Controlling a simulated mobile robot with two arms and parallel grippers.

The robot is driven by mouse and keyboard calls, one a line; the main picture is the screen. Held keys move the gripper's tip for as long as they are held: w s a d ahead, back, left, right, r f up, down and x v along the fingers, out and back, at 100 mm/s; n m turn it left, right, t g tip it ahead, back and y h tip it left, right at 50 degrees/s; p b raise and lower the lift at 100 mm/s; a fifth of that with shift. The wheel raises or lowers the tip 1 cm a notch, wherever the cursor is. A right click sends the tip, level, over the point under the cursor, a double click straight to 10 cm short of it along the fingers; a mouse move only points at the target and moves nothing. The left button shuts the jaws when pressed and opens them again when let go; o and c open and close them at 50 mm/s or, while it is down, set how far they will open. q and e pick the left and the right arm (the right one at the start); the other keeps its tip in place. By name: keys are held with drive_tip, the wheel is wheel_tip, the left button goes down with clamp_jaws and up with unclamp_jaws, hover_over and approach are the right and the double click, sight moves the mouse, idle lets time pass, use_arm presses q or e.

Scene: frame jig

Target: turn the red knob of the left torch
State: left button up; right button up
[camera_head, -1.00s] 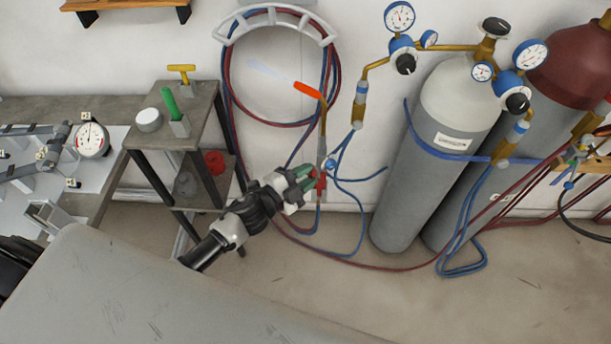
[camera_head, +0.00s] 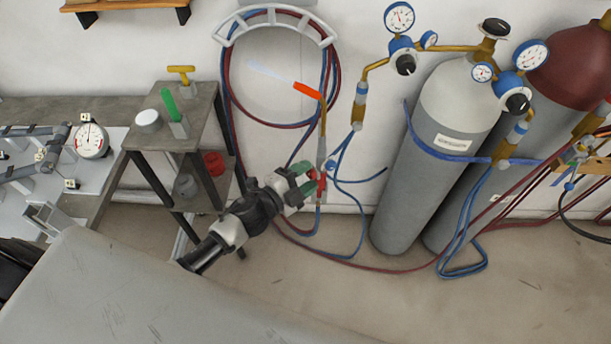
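My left gripper (camera_head: 306,180) reaches in from the lower left. Its green-padded fingers are apart, with their tips at the red knob, which they partly hide. I cannot tell whether they press on it. My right gripper is not in view.
Red and blue hoses loop on a white wall hanger (camera_head: 275,14) and hang below the torch. Grey gas cylinders (camera_head: 432,175) with gauges stand to the right. A small stand (camera_head: 190,110) is on the left. A grey surface (camera_head: 170,300) fills the lower left; the floor between is open.

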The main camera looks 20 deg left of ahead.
use_arm(q)
drive_tip(key=b+v, duration=0.2)
drive_tip(key=v, duration=0.8)
drive_tip(key=shift+s+a, duration=0.2)
drive_tip(key=shift+s, duration=0.15)
